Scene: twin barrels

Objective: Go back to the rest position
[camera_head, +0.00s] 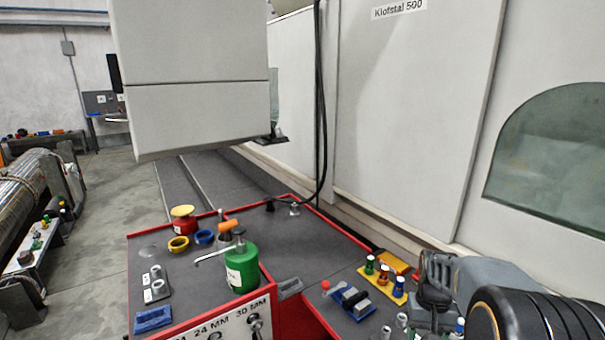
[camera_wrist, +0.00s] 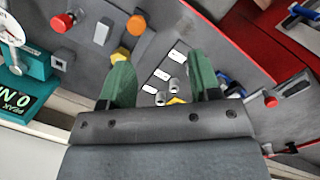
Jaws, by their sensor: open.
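My gripper (camera_wrist: 160,78) shows in the wrist view with its two green fingers spread apart and nothing between them. Beyond the fingers are a grey surface with white labels and small metal sockets (camera_wrist: 162,97); I cannot tell the distance to them. In the head view, my arm fills the lower right corner beside the red-edged cart, and the fingers cannot be made out there.
The cart (camera_head: 270,245) carries a green bottle (camera_head: 242,268), a red can with a yellow top (camera_head: 183,220) and a yellow tray of coloured bits (camera_head: 383,282). A white machine (camera_head: 400,120) stands behind. Open floor (camera_head: 110,230) lies left.

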